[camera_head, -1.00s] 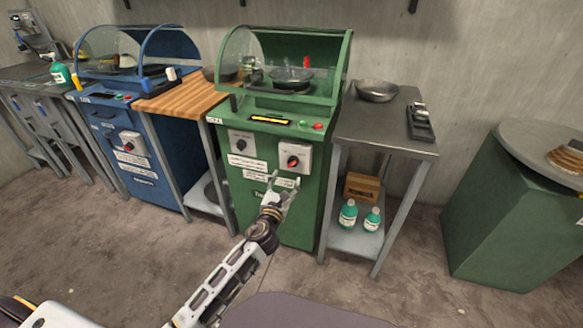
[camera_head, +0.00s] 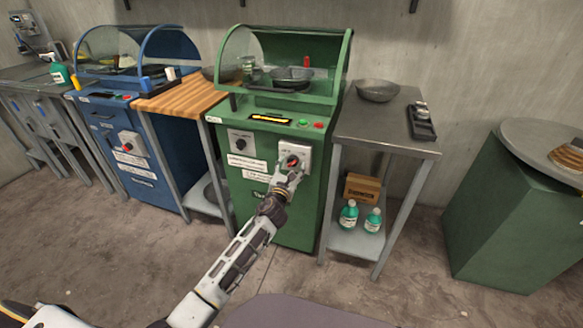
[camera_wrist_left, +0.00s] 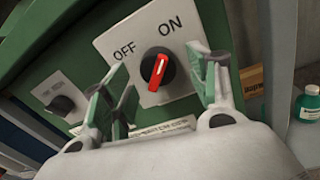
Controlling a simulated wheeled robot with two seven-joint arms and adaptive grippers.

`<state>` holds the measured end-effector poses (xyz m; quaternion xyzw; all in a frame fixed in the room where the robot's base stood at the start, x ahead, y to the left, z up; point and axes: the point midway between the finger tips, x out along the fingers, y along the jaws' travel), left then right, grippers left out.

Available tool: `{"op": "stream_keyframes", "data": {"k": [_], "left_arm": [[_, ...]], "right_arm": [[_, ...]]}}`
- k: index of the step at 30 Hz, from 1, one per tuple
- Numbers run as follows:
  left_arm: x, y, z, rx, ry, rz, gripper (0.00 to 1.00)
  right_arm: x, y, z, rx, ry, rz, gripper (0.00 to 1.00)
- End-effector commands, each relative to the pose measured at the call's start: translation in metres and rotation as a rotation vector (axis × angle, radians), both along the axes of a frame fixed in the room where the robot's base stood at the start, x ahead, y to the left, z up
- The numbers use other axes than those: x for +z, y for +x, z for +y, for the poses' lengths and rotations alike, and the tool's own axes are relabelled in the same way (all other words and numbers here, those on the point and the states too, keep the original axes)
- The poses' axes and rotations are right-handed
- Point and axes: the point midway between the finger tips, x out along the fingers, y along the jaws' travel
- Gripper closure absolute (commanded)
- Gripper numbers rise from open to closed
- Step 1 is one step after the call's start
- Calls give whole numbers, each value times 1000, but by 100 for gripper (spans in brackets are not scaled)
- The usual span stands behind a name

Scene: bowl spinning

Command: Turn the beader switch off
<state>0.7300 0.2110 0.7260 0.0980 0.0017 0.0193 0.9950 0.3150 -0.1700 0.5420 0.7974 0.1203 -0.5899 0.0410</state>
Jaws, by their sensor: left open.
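The beader switch is a black rotary knob with a red handle (camera_head: 292,160) on a white plate on the green machine's front. In the left wrist view the knob (camera_wrist_left: 157,70) sits below the printed words OFF and ON. Its red handle is nearly upright in that view, with the upper end leaning slightly toward ON. My left gripper (camera_head: 288,171) is at the plate in the head view. In the left wrist view its open fingers (camera_wrist_left: 162,84) stand either side of the knob, with visible gaps. Contact is not visible. My right gripper is not in view.
A second black knob (camera_head: 240,143) is left of the switch on the green machine (camera_head: 297,225). Green and red buttons (camera_head: 318,125) lie above. A metal side table (camera_head: 372,128) stands close on the right. A blue machine (camera_head: 165,145) stands left. Floor in front is clear.

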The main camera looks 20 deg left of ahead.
Motion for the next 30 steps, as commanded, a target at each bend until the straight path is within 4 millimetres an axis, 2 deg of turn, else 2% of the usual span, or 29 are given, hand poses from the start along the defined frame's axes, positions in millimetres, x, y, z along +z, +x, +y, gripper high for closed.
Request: {"op": "stream_keyframes", "data": {"k": [6, 17, 27, 30], "left_arm": [[0, 9, 0, 0, -1, 0, 41], [0, 11, 0, 0, -1, 1, 42], [0, 10, 0, 0, -1, 1, 86], [0, 10, 0, 0, -1, 1, 86]], "right_arm": [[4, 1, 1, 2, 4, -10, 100], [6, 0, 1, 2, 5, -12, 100], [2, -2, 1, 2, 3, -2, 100], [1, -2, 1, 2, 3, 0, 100]]}}
